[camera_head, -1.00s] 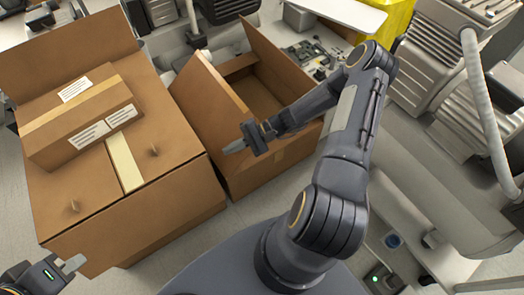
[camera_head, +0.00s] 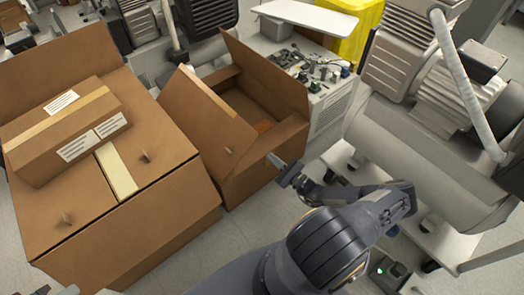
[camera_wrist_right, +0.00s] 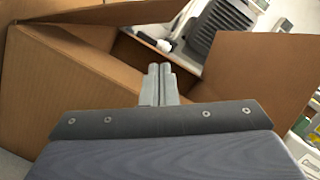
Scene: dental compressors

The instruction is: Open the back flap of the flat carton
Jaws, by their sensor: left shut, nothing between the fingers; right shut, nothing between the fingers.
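The flat carton appears to be the brown open-topped carton (camera_head: 262,170) in the middle of the head view. Its left flap (camera_head: 205,125) slants up beside the opening, and its right-hand flap (camera_head: 268,72) stands upright. The inside is partly visible. My right gripper (camera_head: 272,160) is shut and empty, its tips at the carton's near right wall; contact cannot be told. In the right wrist view its closed fingers (camera_wrist_right: 160,78) point toward the opening, with cardboard (camera_wrist_right: 75,85) on the left and a flap (camera_wrist_right: 255,75) on the right. My left gripper (camera_head: 66,291) barely shows at the bottom left, shut.
A larger carton (camera_head: 130,225) stands close on the left, with a labelled small box (camera_head: 65,130) on top. A compressor (camera_head: 435,150) stands on the right. A bench with small parts (camera_head: 315,75) is behind. Some floor shows in front.

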